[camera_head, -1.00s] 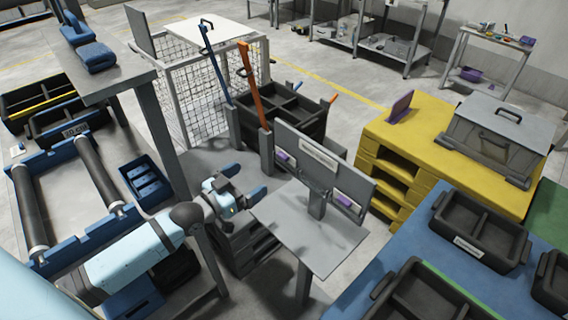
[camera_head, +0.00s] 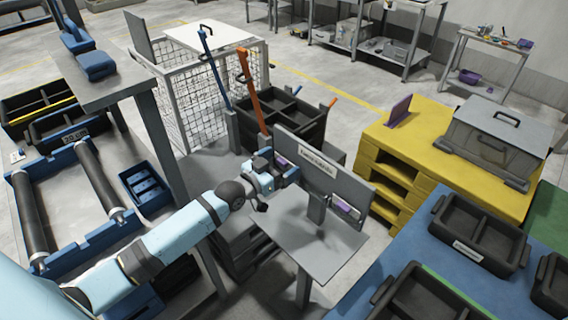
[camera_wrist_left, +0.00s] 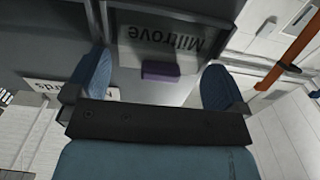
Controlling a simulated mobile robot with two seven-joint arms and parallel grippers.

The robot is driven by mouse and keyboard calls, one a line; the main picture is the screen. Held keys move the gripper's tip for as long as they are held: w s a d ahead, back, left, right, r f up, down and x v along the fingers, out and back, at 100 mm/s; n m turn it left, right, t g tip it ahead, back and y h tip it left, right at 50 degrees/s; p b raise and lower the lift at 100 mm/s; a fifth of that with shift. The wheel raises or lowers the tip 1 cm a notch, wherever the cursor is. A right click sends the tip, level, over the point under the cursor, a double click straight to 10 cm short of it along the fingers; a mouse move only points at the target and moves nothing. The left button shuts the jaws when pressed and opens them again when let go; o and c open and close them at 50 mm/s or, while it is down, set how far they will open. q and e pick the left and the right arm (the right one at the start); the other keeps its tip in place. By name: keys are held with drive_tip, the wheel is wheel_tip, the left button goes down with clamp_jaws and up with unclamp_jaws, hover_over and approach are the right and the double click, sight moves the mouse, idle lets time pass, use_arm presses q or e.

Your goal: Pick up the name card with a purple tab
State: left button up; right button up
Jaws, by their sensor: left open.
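A grey upright board (camera_head: 345,185) carries a white header label (camera_head: 318,161). At its left end a purple tab (camera_head: 282,160) shows just beyond my left gripper (camera_head: 277,170). In the left wrist view, a card reading "Miltrove" (camera_wrist_left: 160,40) appears upside down in a grey holder. Its purple tab (camera_wrist_left: 172,71) lies between the two blue fingertips of my left gripper (camera_wrist_left: 158,86). The fingers are open and spread wide of the tab, which is not gripped. A second white card with purple (camera_head: 346,207) sits at the board's right end. My right gripper is out of view.
A grey table (camera_head: 305,245) lies below the board, its top mostly bare. Blue and orange handles (camera_head: 251,85) stand behind it. A yellow stand (camera_head: 425,150) is to the right, and a blue surface with black trays (camera_head: 480,235) is at the front right.

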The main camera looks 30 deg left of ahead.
use_arm(q)
drive_tip(key=c, duration=0.7)
